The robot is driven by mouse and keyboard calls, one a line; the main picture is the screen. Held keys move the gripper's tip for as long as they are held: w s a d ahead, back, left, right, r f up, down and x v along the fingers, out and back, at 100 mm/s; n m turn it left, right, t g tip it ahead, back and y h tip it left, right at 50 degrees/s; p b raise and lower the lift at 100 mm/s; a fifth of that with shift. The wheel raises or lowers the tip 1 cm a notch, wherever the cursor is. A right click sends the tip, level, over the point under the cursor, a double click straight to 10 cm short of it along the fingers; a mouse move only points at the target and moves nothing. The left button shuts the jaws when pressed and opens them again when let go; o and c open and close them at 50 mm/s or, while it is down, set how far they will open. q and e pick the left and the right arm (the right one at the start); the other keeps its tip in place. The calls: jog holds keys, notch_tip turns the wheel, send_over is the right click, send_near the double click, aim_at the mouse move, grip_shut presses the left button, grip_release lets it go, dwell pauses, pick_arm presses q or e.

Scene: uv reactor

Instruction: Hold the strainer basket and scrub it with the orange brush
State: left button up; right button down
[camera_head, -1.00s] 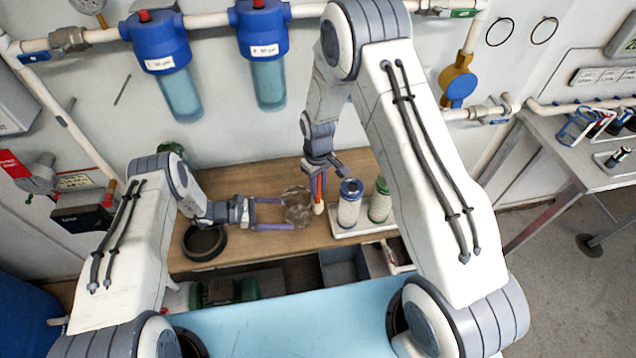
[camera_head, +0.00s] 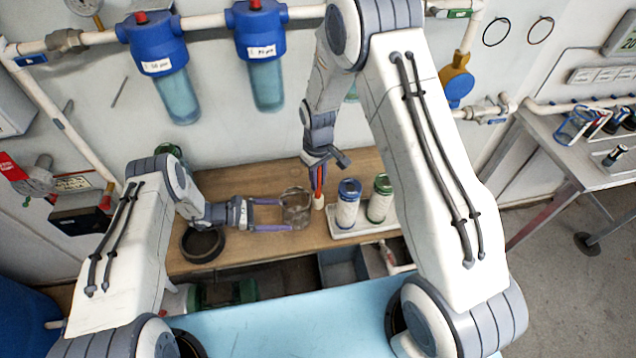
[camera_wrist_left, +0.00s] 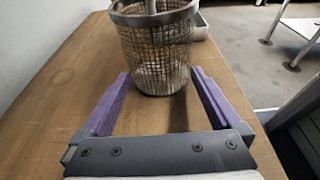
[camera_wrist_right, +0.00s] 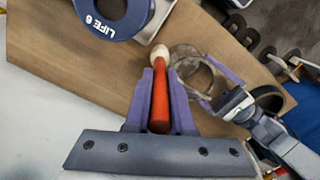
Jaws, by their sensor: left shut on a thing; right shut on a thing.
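The strainer basket (camera_head: 296,208) is a round metal mesh cup at the middle of the wooden bench. It stands upright in the left wrist view (camera_wrist_left: 158,52), its lower part between the purple fingers. My left gripper (camera_head: 272,214) is shut on it from the left. My right gripper (camera_head: 318,172) points down and is shut on the orange brush (camera_wrist_right: 160,105). The brush's pale head (camera_wrist_right: 160,53) is beside the basket's rim in the right wrist view. In the head view the head (camera_head: 318,202) shows just right of the basket. I cannot tell whether they touch.
Two filter cartridges, one with a blue top (camera_head: 348,204) and one with a green top (camera_head: 380,198), stand on a white tray (camera_head: 366,230) close right of the brush. A black ring (camera_head: 203,244) lies left of the basket. Blue filter housings (camera_head: 160,50) hang behind.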

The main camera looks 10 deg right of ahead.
jog(key=shift+a+r, duration=0.15)
jog(key=shift+a, duration=0.1)
dwell(0.5)
jog(key=shift+f, duration=1.7)
jog(key=shift+d, duration=0.25)
jog(key=shift+r, duration=0.2)
jog(key=shift+r, duration=1.55)
jog(key=shift+a, duration=0.25)
jog(key=shift+f, duration=0.15)
